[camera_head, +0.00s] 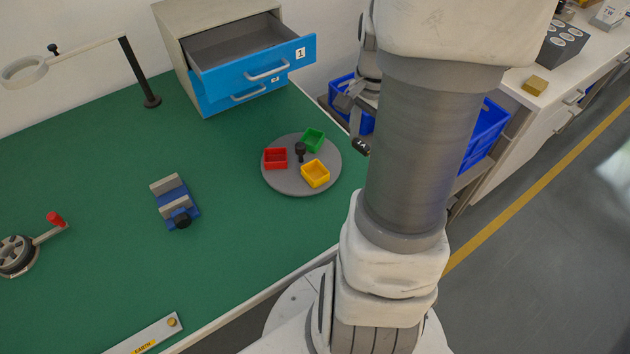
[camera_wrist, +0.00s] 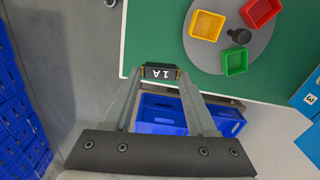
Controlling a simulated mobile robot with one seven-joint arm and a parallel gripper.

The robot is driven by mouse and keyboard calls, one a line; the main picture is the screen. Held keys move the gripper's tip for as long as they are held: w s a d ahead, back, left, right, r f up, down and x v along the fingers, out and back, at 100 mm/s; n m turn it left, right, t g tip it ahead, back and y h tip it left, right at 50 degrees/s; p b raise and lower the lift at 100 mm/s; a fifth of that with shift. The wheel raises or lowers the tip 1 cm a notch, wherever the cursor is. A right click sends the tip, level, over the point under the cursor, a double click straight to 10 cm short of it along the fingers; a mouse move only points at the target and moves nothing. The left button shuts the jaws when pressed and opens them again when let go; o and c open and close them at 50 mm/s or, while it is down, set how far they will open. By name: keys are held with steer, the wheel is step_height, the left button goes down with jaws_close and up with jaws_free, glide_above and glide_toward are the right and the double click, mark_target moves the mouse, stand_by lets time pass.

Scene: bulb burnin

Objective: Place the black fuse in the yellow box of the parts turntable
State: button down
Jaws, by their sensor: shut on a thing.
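The black fuse (camera_wrist: 161,72), marked 1A, is held between the fingertips of my gripper (camera_wrist: 161,74) in the wrist view. In the head view the fuse (camera_head: 361,147) shows just off the table's right edge, right of the turntable. My gripper (camera_head: 350,118) is shut on it, partly hidden by my arm. The grey parts turntable (camera_head: 290,186) carries the yellow box (camera_head: 315,173) at its front; the box looks empty. In the wrist view the yellow box (camera_wrist: 206,25) lies up and right of the fuse, apart from it.
The turntable also bears a red box (camera_head: 275,158), a green box (camera_head: 313,139) and a dark central knob (camera_head: 300,149). An open drawer unit (camera_head: 250,70) stands behind. A blue vise (camera_head: 176,202) is to the left. Blue crates (camera_head: 486,128) stand below, beyond the table's edge.

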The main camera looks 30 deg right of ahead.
steer(key=s+m, duration=0.1)
steer(key=b, duration=0.2)
glide_above(317, 175)
steer(key=shift+f, duration=5.45)
steer(key=shift+s, duration=0.1)
